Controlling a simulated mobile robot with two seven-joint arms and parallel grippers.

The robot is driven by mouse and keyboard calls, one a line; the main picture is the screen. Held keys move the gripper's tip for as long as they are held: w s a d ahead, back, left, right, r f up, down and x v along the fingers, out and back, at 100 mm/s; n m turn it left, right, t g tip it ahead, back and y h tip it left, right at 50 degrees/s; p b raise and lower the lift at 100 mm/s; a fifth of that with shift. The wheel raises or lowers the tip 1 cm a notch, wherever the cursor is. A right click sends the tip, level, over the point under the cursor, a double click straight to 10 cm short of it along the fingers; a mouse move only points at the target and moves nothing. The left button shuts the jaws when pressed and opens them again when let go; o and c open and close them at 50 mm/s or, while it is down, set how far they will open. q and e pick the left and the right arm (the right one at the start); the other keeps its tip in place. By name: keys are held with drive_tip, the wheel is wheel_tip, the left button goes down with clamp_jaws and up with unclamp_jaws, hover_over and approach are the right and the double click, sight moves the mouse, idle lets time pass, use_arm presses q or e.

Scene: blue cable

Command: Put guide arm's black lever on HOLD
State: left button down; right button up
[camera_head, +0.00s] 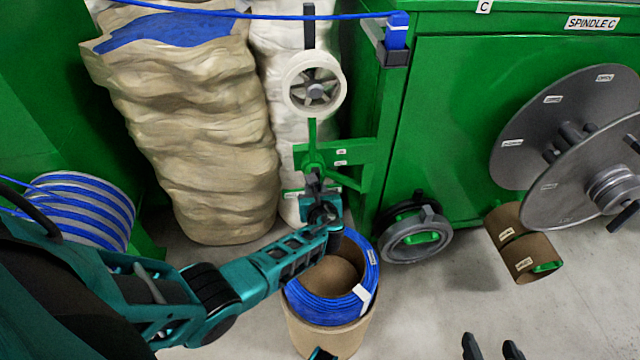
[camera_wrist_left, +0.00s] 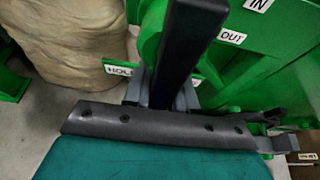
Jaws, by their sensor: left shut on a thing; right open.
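The guide arm (camera_head: 312,130) is green, with a white roller (camera_head: 314,84) above its pivot, on the green machine's left side. The black lever (camera_wrist_left: 188,45) stands large in the left wrist view, between the HOLD label (camera_wrist_left: 118,69) on its left and the OUT label (camera_wrist_left: 231,37) on its right. The IN label (camera_wrist_left: 258,4) is farther up right. My left gripper (camera_head: 316,183) is at the pivot, shut on the lever and hiding much of it in the head view. My right gripper (camera_head: 492,348) is open and empty at the bottom edge, far from the lever.
A blue cable coil (camera_head: 363,290) sits on a cardboard drum below my left gripper. A wrapped beige bale (camera_head: 205,130) stands to the left. A grey ring (camera_head: 415,240), cardboard cores (camera_head: 519,258) and a large grey spindle reel (camera_head: 535,125) are to the right. Floor at lower right is clear.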

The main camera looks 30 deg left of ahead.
use_arm(q)
drive_tip(key=shift+s+a+r+m+g+y+p, duration=0.1)
drive_tip(key=shift+s+a+m+g+y+p, duration=0.3)
drive_tip(key=shift+m, duration=0.45)
drive_tip(key=shift+s+a+r+m+g+y+p, duration=0.1)
drive_tip(key=shift+s+a+m+g+y+p, duration=0.25)
drive_tip(key=shift+m+y, duration=0.4)
drive_tip(key=shift+a, duration=0.15)
drive_tip(key=c, duration=1)
unclamp_jaws()
drive_tip(key=shift+r, duration=0.1)
drive_tip(key=p+v, duration=0.6)
drive_tip(key=v, duration=0.6)
drive_tip(key=shift+s+d, duration=0.3)
